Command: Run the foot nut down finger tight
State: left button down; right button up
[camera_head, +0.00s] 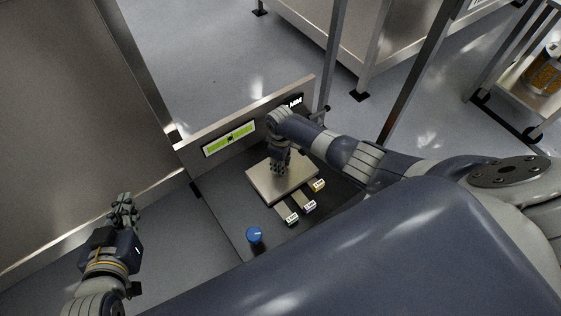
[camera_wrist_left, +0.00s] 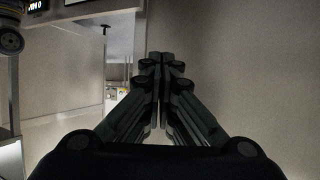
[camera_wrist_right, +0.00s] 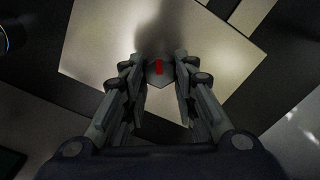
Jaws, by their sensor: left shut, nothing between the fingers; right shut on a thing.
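In the right wrist view my right gripper (camera_wrist_right: 160,85) points down at a pale metal plate (camera_wrist_right: 92,52). Its fingers are closed around a small grey hex piece with a red mark (camera_wrist_right: 158,69), which looks like the foot nut. In the head view the right gripper (camera_head: 281,166) is over the middle of the same plate (camera_head: 262,181) and hides the nut. The nut's thread and height cannot be seen. My left gripper (camera_head: 123,210) is shut and empty, off to the left, away from the plate. The left wrist view shows its fingers (camera_wrist_left: 161,70) pressed together.
Labelled flat strips (camera_head: 300,204) lie beside the plate. A blue knob (camera_head: 254,235) stands in front of it. Behind it a metal panel carries a green level display (camera_head: 229,138) and a small dark readout (camera_head: 292,102). A large steel wall (camera_head: 70,110) bounds the left.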

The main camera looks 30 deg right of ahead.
pick_arm(q)
jog(key=shift+s+a+f+g, duration=0.25)
jog(key=shift+s+f+g, duration=0.3)
jog(key=shift+f, duration=0.1)
jog(key=shift+s+a+f+g, duration=0.25)
jog(key=shift+s+f+g, duration=0.2)
jog(key=shift+s+f, duration=0.15)
pick_arm(e)
jog(key=shift+m, duration=0.6)
pick_arm(q)
jog(key=shift+w, duration=0.1)
pick_arm(e)
jog(key=o, duration=1)
jog(key=shift+o, duration=0.2)
jog(key=shift+r, duration=0.1)
notch_tip(320, 180, up, 12)
